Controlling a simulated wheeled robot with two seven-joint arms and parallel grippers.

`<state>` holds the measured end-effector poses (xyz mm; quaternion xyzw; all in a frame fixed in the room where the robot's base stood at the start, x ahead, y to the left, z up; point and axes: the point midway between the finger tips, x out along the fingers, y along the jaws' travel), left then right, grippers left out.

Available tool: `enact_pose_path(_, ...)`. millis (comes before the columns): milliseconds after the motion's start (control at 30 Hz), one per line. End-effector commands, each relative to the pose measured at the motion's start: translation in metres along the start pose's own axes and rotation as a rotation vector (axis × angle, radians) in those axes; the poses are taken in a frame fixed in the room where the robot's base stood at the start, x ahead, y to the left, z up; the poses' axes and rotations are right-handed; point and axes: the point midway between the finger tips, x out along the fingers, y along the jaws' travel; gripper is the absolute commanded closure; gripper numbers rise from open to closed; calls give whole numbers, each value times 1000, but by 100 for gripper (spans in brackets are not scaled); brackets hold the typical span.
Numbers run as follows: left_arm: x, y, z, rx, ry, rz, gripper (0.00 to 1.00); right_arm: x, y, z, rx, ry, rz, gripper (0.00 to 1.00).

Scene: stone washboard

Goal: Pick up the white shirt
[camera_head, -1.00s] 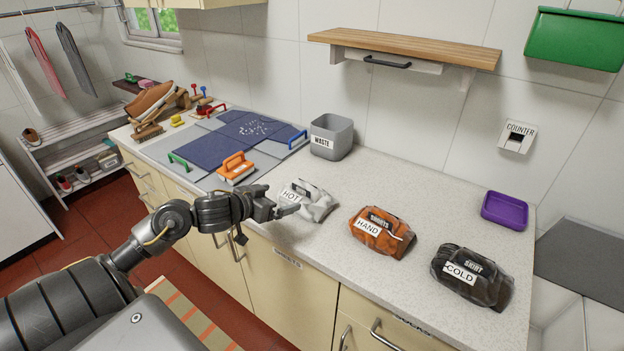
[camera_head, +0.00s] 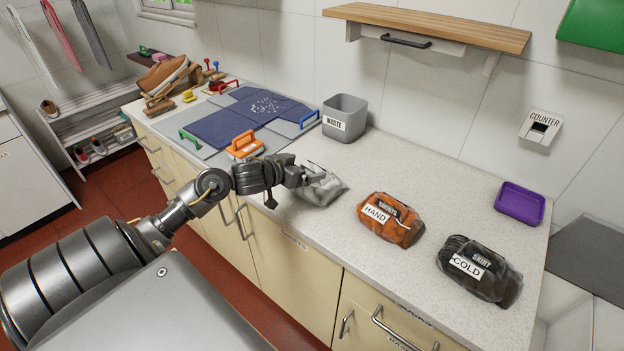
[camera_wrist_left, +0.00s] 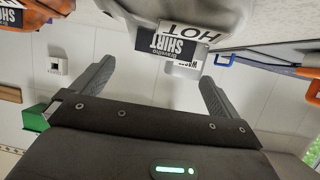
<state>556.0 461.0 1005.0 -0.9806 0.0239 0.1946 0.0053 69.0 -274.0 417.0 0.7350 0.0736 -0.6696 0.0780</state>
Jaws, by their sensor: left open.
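The white shirt (camera_head: 328,190) is a folded bundle on the counter. My left gripper (camera_head: 306,174) is over its near left side and hides part of it, including its label. In the left wrist view, the picture is upside down and the shirt (camera_wrist_left: 222,14) is at the top, with "SHIRT" and "HOT" labels. There my open left gripper (camera_wrist_left: 157,72) has its two fingers spread wide, with the shirt's labels between and beyond the tips. Nothing is held. I cannot tell whether the fingers touch the shirt. My right gripper is not in view.
An orange bundle labelled HAND (camera_head: 390,220) and a dark bundle labelled COLD (camera_head: 480,270) lie to the right. A grey waste bin (camera_head: 345,117) stands behind. A purple tray (camera_head: 520,203) is at the far right.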

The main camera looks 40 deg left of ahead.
Motion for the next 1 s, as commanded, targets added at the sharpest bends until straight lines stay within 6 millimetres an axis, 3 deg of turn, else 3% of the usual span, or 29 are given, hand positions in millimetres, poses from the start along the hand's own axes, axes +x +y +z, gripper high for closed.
enact_pose_path(367, 46, -2, 6, -3, 1, -1, 0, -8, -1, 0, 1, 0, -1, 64)
enact_pose_path(667, 52, -2, 7, 0, 0, 1, 0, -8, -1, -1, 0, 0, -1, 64)
enact_pose_path(1000, 51, -2, 7, -1, 0, 0, 45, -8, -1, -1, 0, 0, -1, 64)
